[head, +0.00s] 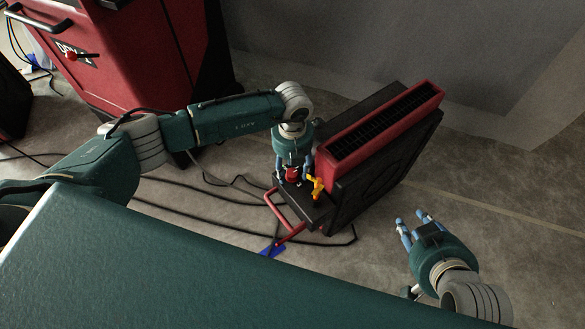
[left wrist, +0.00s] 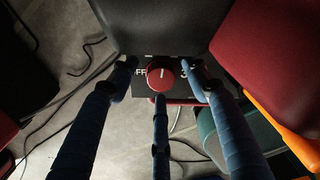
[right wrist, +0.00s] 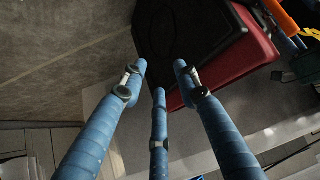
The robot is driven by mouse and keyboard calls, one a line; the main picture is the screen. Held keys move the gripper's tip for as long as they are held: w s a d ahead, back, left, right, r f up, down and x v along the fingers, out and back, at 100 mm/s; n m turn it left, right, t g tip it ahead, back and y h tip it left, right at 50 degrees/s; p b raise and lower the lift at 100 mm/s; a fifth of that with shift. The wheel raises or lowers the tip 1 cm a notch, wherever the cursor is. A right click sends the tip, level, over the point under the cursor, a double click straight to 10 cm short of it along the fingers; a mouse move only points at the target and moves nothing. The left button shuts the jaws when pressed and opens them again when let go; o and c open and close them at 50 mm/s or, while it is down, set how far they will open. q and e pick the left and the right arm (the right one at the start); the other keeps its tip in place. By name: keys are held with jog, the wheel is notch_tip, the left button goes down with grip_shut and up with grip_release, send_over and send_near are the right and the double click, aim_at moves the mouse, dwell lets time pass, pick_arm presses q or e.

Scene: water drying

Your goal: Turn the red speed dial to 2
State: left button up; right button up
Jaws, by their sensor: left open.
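The red speed dial (head: 292,174) sits on the dark control panel of a red and black machine (head: 380,140). In the left wrist view the dial (left wrist: 163,76) is round, with a white mark pointing up. Part of a white "OFF" label shows at its left and a partly hidden numeral at its right. My left gripper (head: 292,180) is over the dial, its blue fingers (left wrist: 163,88) open and spread around it. I cannot tell whether any finger touches it. My right gripper (head: 412,224) is open and empty, off to the machine's right.
A red tube frame (head: 288,232) sticks out at the machine's front. Dark cables (head: 190,205) lie on the floor. A larger red cabinet (head: 130,60) stands at the back left. Floor at the right is clear.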

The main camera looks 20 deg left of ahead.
pick_arm(q)
jog(key=c, duration=1.1)
jog(key=m, duration=0.2)
jog(key=shift+w+r+m, duration=0.1)
jog(key=shift+m, duration=0.3)
jog(key=shift+c, duration=0.2)
jog(key=shift+m, duration=0.8)
pick_arm(e)
jog(key=shift+w+a+r+t, duration=0.2)
jog(key=shift+w+r+t, duration=0.1)
jog(key=shift+w+r, duration=0.25)
pick_arm(q)
jog(key=shift+d, duration=0.1)
jog(key=o, duration=1.1)
jog(key=shift+o, duration=0.2)
pick_arm(e)
jog(key=shift+f, duration=0.1)
jog(key=shift+s+f, duration=0.15)
